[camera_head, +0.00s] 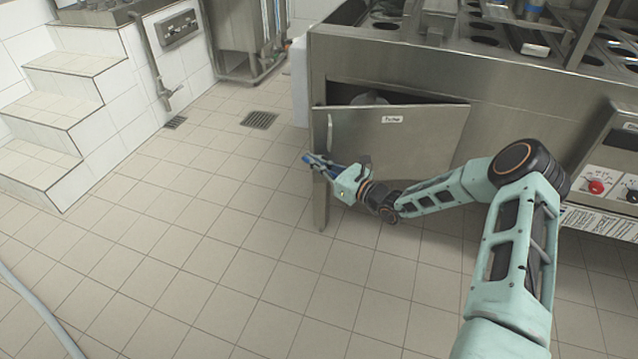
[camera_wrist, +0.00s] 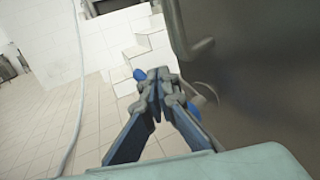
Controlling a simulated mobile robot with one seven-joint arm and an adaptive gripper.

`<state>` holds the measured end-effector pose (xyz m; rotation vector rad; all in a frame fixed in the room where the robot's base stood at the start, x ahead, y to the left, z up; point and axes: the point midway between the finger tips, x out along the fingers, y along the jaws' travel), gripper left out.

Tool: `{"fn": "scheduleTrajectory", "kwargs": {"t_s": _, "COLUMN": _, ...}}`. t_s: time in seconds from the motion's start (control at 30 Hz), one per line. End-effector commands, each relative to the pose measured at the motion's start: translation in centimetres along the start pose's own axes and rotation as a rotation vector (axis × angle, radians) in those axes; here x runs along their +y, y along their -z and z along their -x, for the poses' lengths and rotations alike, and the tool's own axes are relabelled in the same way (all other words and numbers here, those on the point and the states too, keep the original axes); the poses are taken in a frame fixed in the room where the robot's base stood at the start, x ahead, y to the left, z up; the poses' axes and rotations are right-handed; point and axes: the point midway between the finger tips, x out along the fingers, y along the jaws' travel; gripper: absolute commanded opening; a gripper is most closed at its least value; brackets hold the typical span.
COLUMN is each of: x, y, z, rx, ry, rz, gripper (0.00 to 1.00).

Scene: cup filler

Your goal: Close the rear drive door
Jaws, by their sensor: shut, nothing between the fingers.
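The rear drive door (camera_head: 400,140) is a flat steel panel with a small white label, on the side of the steel machine (camera_head: 420,75). It stands ajar, with a dark gap along its top and a rounded part showing inside. A handle (camera_head: 330,132) is near its left edge. In the wrist view the door (camera_wrist: 265,85) fills the right side, with the handle (camera_wrist: 199,48) above and right of my gripper (camera_wrist: 152,73). I cannot tell whether they touch.
White tiled steps (camera_head: 45,120) stand at the far left. A floor drain (camera_head: 259,120) lies behind, and a hose (camera_head: 40,310) at the lower left. A control panel with a red knob (camera_head: 596,187) is at right. The tiled floor left of the door is clear.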

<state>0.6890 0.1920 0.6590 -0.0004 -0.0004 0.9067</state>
Motion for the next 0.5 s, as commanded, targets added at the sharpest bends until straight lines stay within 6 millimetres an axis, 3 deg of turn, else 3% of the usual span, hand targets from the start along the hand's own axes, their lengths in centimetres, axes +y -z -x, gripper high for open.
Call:
{"fn": "scheduleTrajectory", "kwargs": {"t_s": 0.2, "x": -3.7, "y": 0.2, "z": -3.9, "rx": -0.002, "ry": 0.112, "rz": -0.001, "gripper": 0.00}}
{"fn": "scheduleTrajectory", "kwargs": {"t_s": 0.5, "x": -7.7, "y": 0.1, "z": -6.9, "rx": -0.001, "ry": 0.228, "rz": 0.000, "gripper": 0.00}}
